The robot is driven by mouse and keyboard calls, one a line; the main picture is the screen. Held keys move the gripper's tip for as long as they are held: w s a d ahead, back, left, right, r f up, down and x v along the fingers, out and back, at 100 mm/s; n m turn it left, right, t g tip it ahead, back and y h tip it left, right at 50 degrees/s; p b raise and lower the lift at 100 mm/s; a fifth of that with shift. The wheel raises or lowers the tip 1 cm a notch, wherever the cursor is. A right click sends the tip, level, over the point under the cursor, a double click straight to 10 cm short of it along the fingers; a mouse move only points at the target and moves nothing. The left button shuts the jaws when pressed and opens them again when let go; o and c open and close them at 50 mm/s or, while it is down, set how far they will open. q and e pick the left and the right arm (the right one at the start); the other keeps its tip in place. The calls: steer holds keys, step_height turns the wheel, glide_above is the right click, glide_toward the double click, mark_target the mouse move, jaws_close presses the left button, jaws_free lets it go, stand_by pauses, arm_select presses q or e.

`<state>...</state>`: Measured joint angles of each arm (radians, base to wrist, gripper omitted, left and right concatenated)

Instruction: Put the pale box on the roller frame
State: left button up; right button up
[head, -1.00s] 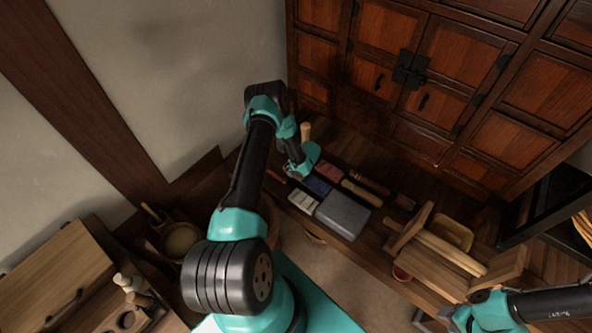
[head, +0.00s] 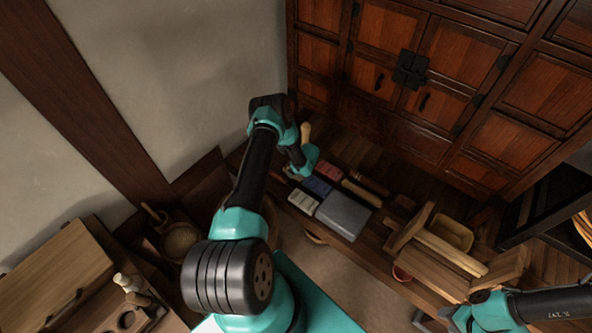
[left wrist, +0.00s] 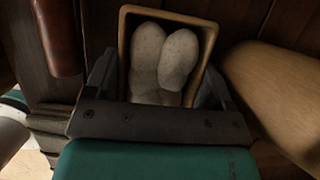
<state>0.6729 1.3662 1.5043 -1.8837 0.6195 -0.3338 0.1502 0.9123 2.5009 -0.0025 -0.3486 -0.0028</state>
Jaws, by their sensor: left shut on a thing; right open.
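In the left wrist view, a pale tan-rimmed box (left wrist: 165,11) holding several pale rounded lumps sits between the fingers of my left gripper (left wrist: 158,88), which is shut on it. In the head view my left gripper (head: 295,173) is low at the left end of the shelf, and the held box is mostly hidden there; I cannot tell whether it is lifted. The wooden roller frame (head: 432,268), with a pale roller across it, stands at the right end of the shelf, well apart from that gripper. My right gripper (head: 458,317) is open at the lower right, below the frame.
Between them lie a white-labelled box (head: 303,201), a blue box (head: 317,186), a red box (head: 329,171), a grey block (head: 343,215) and wooden rods (head: 362,193). A light wooden handle (head: 305,131) stands behind my left gripper. A tan tray (head: 453,233) is behind the frame.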

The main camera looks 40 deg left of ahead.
arm_select(q)
steer(key=shift+f, duration=0.15)
steer(key=o, duration=0.7)
steer(key=v, duration=1.2)
